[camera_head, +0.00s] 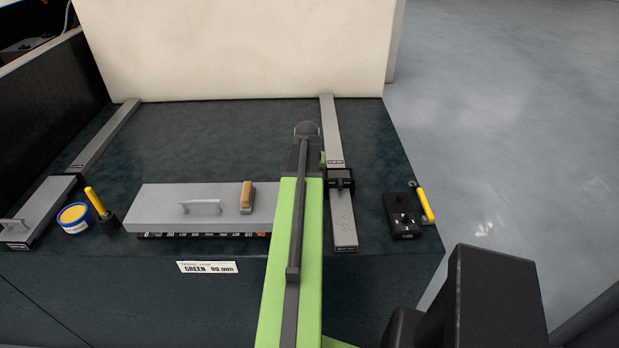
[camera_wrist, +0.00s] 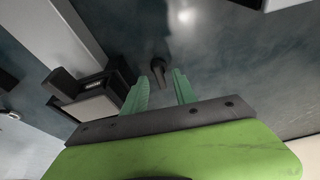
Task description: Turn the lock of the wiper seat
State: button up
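The wiper seat (camera_head: 341,181) is a small black block straddling the right grey rail (camera_head: 333,130) on the dark bench. In the wrist view the black seat (camera_wrist: 64,84) with a small label lies to the left of my gripper (camera_wrist: 161,73). My gripper is open, its two green fingers apart. A short dark knob or lever (camera_wrist: 158,66) shows between and just beyond the fingertips; it may be the seat's lock, and I cannot tell whether the fingers touch it. In the head view my arm hides most of my gripper, with a bit of green (camera_head: 322,159) beside the rail.
A long grey box (camera_head: 165,205) with a handle and a wooden-handled brush (camera_head: 247,197) lies left of my arm. A black switch box (camera_head: 402,214) stands to the right near a yellow handle (camera_head: 426,204). A blue-yellow tin (camera_head: 74,217) is at far left. A pale panel (camera_head: 240,45) stands behind.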

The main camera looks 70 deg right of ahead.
notch_tip(320, 180, up, 6)
jog(key=p, duration=0.6)
jog(key=shift+r, duration=0.15)
jog(key=p+v, duration=1.6)
jog(key=v, duration=0.1)
jog(key=shift+w+a, duration=0.1)
